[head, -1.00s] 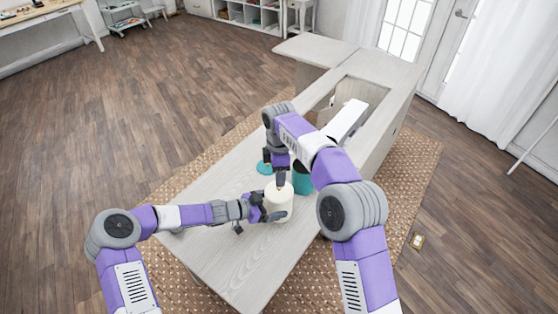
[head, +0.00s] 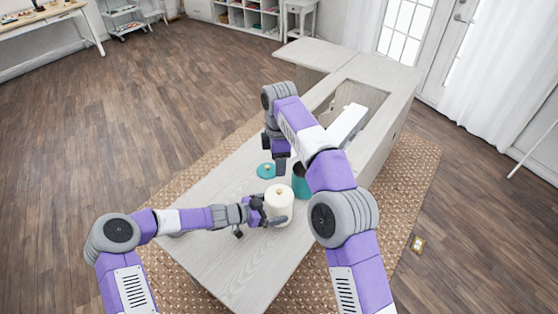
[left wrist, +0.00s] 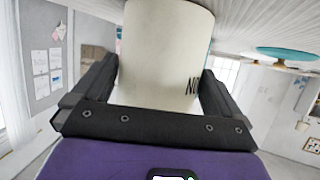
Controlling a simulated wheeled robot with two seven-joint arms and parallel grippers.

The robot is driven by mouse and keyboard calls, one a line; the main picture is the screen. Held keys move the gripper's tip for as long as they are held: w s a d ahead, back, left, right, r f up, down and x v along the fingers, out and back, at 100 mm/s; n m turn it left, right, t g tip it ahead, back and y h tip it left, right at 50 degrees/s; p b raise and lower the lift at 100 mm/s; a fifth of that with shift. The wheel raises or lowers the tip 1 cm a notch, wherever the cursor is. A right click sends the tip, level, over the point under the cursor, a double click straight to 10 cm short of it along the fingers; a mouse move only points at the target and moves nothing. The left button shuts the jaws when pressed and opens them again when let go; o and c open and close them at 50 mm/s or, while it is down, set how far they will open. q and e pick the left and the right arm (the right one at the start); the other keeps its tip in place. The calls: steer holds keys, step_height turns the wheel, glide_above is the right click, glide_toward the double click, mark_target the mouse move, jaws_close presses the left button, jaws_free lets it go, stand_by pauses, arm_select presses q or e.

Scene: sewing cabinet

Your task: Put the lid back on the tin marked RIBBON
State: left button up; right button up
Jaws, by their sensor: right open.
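A cream tin (head: 279,208) stands upright on the pale wooden cabinet top. A cream lid with a small orange knob (head: 280,191) sits on its top; it looks level, but its seating is too small to judge. My left gripper (head: 268,216) has its fingers around the tin's sides. The left wrist view shows the tin (left wrist: 165,50) between both fingers, with upside-down letters partly visible, too few to read the whole word. My right gripper (head: 282,168) points down, open and empty, above and behind the lid, apart from it.
A teal tin (head: 300,184) stands just behind the cream tin, partly hidden by my right arm. A teal lid (head: 265,171) with an orange knob lies on the cabinet top (head: 225,262) to its left. A white sewing machine (head: 347,124) stands in the cabinet opening. The front top is clear.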

arm_select(q)
steer(key=shift+p+v, duration=0.75)
steer(key=shift+v, duration=3.1)
steer(key=shift+d, duration=0.1)
steer(key=shift+r, duration=0.1)
